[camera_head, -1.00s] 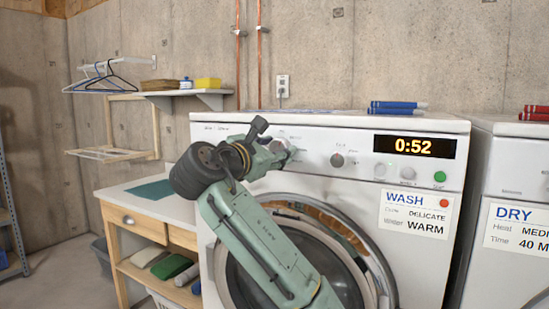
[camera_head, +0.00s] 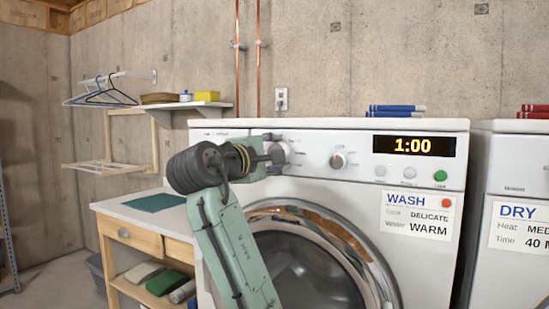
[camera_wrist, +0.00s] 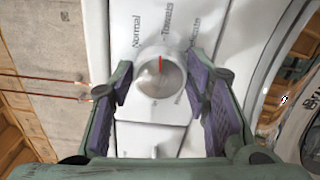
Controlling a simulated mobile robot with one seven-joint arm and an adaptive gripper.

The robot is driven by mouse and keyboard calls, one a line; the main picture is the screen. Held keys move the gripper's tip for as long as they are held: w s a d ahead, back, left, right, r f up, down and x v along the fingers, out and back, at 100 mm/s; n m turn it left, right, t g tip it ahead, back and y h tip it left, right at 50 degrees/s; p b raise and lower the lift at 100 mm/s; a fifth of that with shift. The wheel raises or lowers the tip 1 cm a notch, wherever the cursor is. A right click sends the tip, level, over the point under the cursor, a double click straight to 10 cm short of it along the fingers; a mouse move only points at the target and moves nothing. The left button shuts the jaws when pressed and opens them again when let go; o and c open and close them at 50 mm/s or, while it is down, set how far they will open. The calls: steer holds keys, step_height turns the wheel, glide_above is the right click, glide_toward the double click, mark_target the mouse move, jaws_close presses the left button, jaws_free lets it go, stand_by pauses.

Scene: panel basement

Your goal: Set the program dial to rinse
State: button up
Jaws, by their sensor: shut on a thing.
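The program dial (camera_wrist: 160,84) is a round silver-white knob on the washer's panel, with a red mark at its top edge in the wrist view. The mark points up toward the "Towels" label; "Normal" is left of it, and further labels on the right are hard to read. My gripper (camera_wrist: 160,76) has one finger on each side of the dial and is shut on it. In the head view my gripper (camera_head: 271,153) partly hides the dial (camera_head: 282,151) from the left. The washer's display (camera_head: 413,146) reads 1:00.
A second knob (camera_head: 338,160) sits right of the dial, with small buttons and a green button (camera_head: 440,175) beyond. A WASH card (camera_head: 416,214) is below the display. The dryer (camera_head: 510,160) stands to the right, a wooden side table (camera_head: 150,212) to the left.

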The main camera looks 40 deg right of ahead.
steer(key=m, duration=0.9)
steer(key=m+p, duration=0.1)
steer(key=m, duration=0.8)
steer(key=m+p, duration=0.1)
steer(key=m, duration=0.9)
steer(key=shift+w+a+f, duration=0.15)
steer(key=shift+w+f, duration=0.2)
steer(key=shift+m, duration=0.3)
steer(key=o, duration=1.1)
steer(key=shift+r, duration=0.1)
steer(key=shift+a, duration=0.1)
